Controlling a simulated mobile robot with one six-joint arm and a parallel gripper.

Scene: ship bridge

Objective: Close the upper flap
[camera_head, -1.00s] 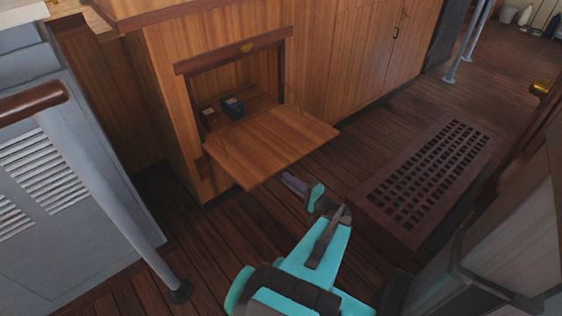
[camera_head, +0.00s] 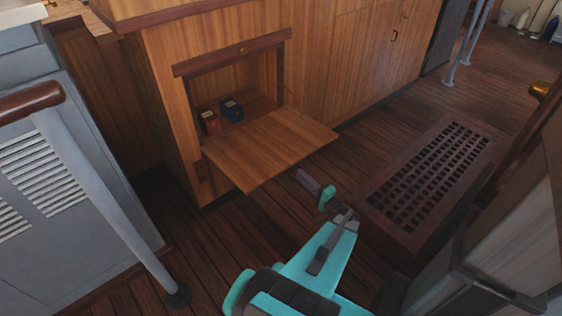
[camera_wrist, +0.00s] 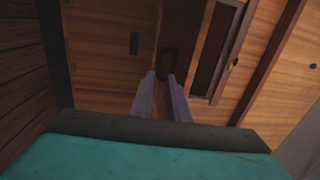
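The upper flap (camera_head: 270,148) is a wooden panel on the cabinet front. It hangs open, folded down to about level below a square opening (camera_head: 195,95). My gripper (camera_head: 301,174) is in front of the flap's near right edge, lower than it and apart from it in the head view. In the wrist view, its two purple-grey fingers (camera_wrist: 161,73) stand apart with nothing between them. That view shows wooden panels and a dark recess ahead; which panel is the flap is hard to tell.
A red box (camera_head: 210,121) and a dark blue box (camera_head: 231,109) stand inside the opening. A grey handrail post (camera_head: 105,205) is at left. A dark floor grating (camera_head: 435,180) lies at right. The plank floor between is clear.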

